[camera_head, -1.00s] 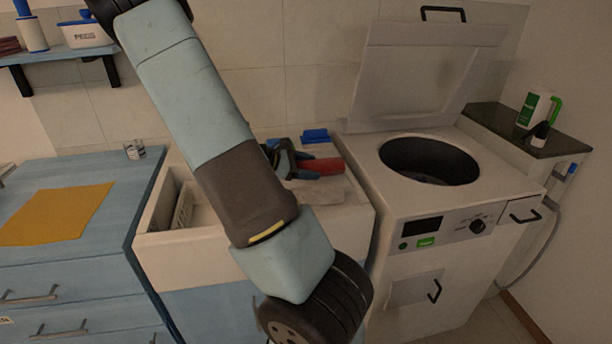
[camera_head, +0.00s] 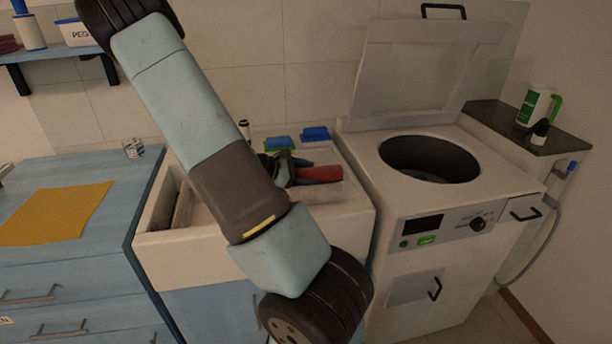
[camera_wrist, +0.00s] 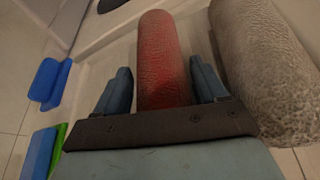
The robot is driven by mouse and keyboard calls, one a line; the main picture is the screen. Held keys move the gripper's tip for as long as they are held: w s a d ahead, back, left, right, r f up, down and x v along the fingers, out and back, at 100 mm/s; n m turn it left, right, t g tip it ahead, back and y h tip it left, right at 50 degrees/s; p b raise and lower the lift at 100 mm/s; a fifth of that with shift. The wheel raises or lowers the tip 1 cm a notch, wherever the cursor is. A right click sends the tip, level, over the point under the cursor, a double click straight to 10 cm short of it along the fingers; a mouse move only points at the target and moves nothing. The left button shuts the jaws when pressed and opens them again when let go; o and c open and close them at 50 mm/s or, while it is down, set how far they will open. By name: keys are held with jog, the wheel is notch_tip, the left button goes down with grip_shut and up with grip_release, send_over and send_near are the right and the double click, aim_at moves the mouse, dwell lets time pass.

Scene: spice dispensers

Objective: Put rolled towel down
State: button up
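A red rolled towel (camera_head: 321,174) is at the sink counter (camera_head: 352,212), beside a beige-grey rolled towel (camera_head: 325,191). In the wrist view the red towel (camera_wrist: 163,60) runs lengthwise between the two blue-grey fingers of my gripper (camera_wrist: 162,88), which look closed on its sides. The grey roll (camera_wrist: 262,65) lies to its right, close beside it. In the head view my gripper (camera_head: 288,168) is partly hidden behind my arm. The underside of the red towel is hidden, so I cannot tell if it rests on a surface.
A blue sponge (camera_head: 315,134) and a blue-green sponge (camera_head: 279,144) lie at the counter's back edge. An open top-loading washer (camera_head: 455,205) stands to the right, its lid (camera_head: 425,75) upright. A blue cabinet (camera_head: 70,255) with an orange cloth (camera_head: 55,214) is on the left.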

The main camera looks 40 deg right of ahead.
jog(key=v, duration=1.1)
jog(key=shift+d+r, duration=0.1)
jog(key=shift+d, duration=0.05)
jog(key=shift+w+a+r, duration=0.1)
jog(key=shift+a+r, duration=0.2)
jog(key=shift+a, duration=0.35)
jog(key=s+a+r+m+t+y, duration=0.4)
jog(key=s+a+r, duration=0.4)
jog(key=a+r, duration=0.3)
jog(key=s+a+r+m+t+y, duration=0.5)
jog(key=s+a+r+t+y, duration=0.2)
jog(key=a+r, duration=0.4)
jog(key=shift+s+y, duration=0.8)
jog(key=shift+s, duration=0.25)
jog(key=shift+s+r, duration=0.1)
